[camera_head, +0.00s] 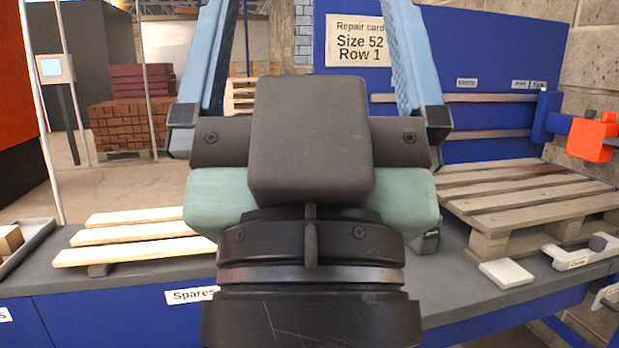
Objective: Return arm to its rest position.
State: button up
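My gripper (308,25) fills the middle of the view and points upward in the picture. Its two light blue fingers stand wide apart, one on each side, and run up to the top edge, where their tips are cut off. No object shows between the fingers, only the background. The dark wrist and hand of my arm are below and hide the middle of the bench.
A grey bench (452,285) with a blue front spans the view. A slatted wooden piece (135,235) lies left, a pallet (530,200) right. A white block (506,273) lies near the front edge. A blue panel (470,60) carries a repair card (358,42): Size 52, Row 1.

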notch_tip(320, 180, up, 28)
jog(key=p, duration=2.5)
jog(key=shift+f, duration=0.25)
